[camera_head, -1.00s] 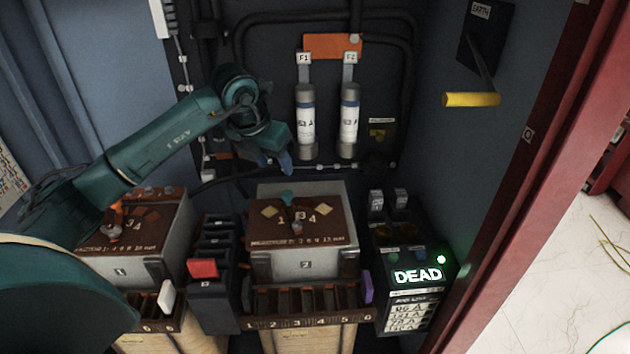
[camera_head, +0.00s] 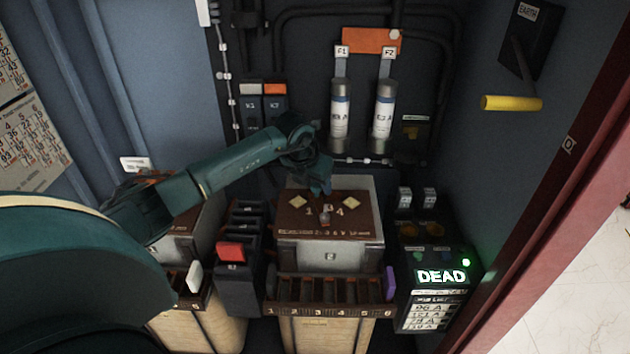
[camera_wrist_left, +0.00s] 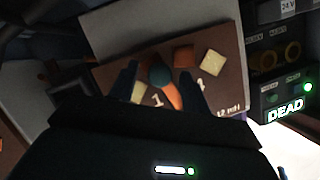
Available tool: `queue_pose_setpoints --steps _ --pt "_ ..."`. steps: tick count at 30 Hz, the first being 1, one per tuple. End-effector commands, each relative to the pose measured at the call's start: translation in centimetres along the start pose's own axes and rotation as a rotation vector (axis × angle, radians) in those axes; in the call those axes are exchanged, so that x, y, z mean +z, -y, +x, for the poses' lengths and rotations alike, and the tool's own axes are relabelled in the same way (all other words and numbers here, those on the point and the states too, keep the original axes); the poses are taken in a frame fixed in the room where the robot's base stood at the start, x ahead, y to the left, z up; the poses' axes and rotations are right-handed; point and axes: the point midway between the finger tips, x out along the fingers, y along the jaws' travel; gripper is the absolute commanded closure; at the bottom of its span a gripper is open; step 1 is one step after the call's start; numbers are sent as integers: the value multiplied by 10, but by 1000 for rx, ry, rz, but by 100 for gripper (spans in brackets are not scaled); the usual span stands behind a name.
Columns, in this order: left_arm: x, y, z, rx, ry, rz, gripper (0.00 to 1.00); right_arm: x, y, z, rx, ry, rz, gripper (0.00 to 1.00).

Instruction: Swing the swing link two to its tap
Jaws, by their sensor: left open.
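The box marked 2 (camera_head: 330,256) carries a brown top plate (camera_head: 357,228) with numbers and pale square pads. Swing link two shows in the left wrist view as an orange bar (camera_wrist_left: 173,96) with a round teal knob (camera_wrist_left: 160,75). My left gripper (camera_head: 319,190) points down over the back of this plate and hides the knob in the head view. In the left wrist view its fingers (camera_wrist_left: 160,89) are open, one on each side of the knob. I cannot tell whether they touch it. My right gripper is not in view.
A box marked 1 (camera_head: 172,250) stands at left, partly behind my arm. A dark unit with a red flag (camera_head: 231,251) stands between the boxes. A slotted rack (camera_head: 330,290) is in front. The lit DEAD unit (camera_head: 441,277) is at right. Two fuses (camera_head: 383,110) rise behind.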

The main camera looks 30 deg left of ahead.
Motion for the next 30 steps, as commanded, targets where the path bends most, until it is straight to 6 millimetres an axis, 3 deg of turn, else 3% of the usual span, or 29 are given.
queue_pose_setpoints --steps 6,24,30 --pt "0 0 0 0 0 0 52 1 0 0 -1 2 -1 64" --pt "0 0 0 0 1 0 100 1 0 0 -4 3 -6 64" --pt "0 0 0 0 1 0 100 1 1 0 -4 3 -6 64"
